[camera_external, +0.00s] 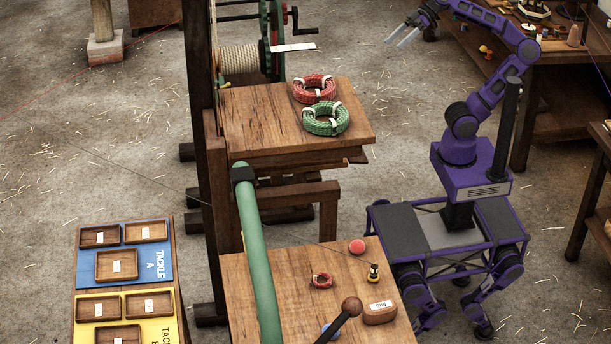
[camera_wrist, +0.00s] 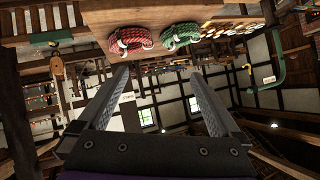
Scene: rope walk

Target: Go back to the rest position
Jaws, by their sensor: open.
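My gripper (camera_external: 405,34) is open and empty, raised in the air at the upper right of the external view, with its two pale fingers pointing left. In the wrist view, the two fingers of my gripper (camera_wrist: 158,85) stand apart with nothing between them. My purple arm reaches up from its base, to the right of the wooden tables. A red rope coil (camera_external: 314,88) and a green rope coil (camera_external: 326,118) lie on the upper wooden table (camera_external: 255,125), left of and below my gripper. The red coil (camera_wrist: 130,40) and the green coil (camera_wrist: 182,37) also show in the wrist view.
The lower table (camera_external: 245,290) holds a small red ring (camera_external: 321,281), a red ball (camera_external: 357,246) and a wooden block (camera_external: 380,313). A crank wheel (camera_external: 272,40) stands behind the coils. A cluttered workbench (camera_external: 560,50) is at right. Floor between is clear.

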